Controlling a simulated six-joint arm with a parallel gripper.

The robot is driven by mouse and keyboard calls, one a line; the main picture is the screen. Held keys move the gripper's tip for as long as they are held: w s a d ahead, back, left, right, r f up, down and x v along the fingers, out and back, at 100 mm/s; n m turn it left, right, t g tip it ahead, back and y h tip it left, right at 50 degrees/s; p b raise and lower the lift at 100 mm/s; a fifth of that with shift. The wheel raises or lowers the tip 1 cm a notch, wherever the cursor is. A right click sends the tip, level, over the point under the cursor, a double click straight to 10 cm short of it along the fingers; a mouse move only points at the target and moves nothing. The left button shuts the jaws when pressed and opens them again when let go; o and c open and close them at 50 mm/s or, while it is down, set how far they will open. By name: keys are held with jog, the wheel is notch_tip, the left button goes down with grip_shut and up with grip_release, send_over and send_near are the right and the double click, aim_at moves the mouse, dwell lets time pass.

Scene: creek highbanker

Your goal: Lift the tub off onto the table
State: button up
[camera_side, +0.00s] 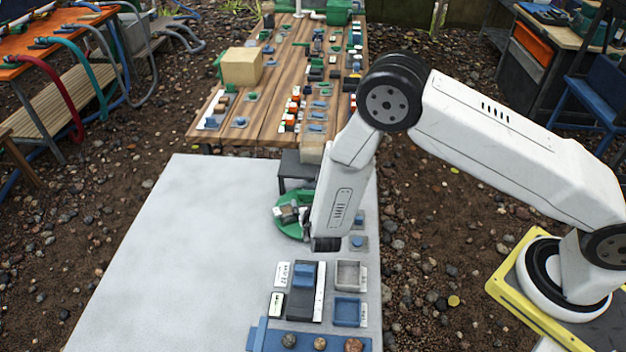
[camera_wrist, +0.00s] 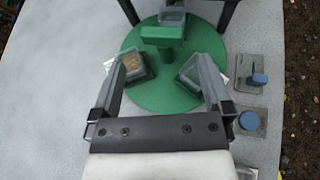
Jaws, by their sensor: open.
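A green round turntable (camera_wrist: 163,88) stands on the pale table (camera_side: 170,260); it also shows in the side view (camera_side: 288,229), partly behind my arm. In the wrist view it bears a dark tub with brownish contents (camera_wrist: 137,67) at left, a grey tub (camera_wrist: 188,72) at right and a clear grey tub (camera_wrist: 172,16) at the back. A green post or block (camera_wrist: 162,34) stands between them. I cannot tell which tub is meant. My gripper (camera_wrist: 161,62) is open over the turntable, with its fingers spread near the left and right tubs and nothing visibly held.
A dark stand (camera_side: 297,165) rises behind the turntable. Two small plates with blue knobs (camera_wrist: 250,121) lie to its right. A dark block with blue top (camera_side: 304,280), square trays (camera_side: 348,312) and a blue rack (camera_side: 310,340) are in front. The table's left side is bare.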

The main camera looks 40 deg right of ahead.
aim_at(282, 206)
jog(key=a+f+n+y, duration=0.1)
jog(key=a+f+n+t, duration=0.1)
jog(key=a, duration=0.1)
jog(key=a+f+n+t+y, duration=0.1)
jog(key=a, duration=0.1)
jog(key=shift+w+f+n+y, duration=0.1)
jog(key=shift+w+n+y, duration=0.15)
jog(key=shift+n+y, duration=0.05)
jog(key=shift+w+d, duration=0.1)
jog(key=shift+x, duration=1.25)
jog(key=shift+w+f, duration=0.1)
jog(key=shift+x, duration=2.4)
jog(key=c, duration=1)
jog(key=shift+c, duration=0.2)
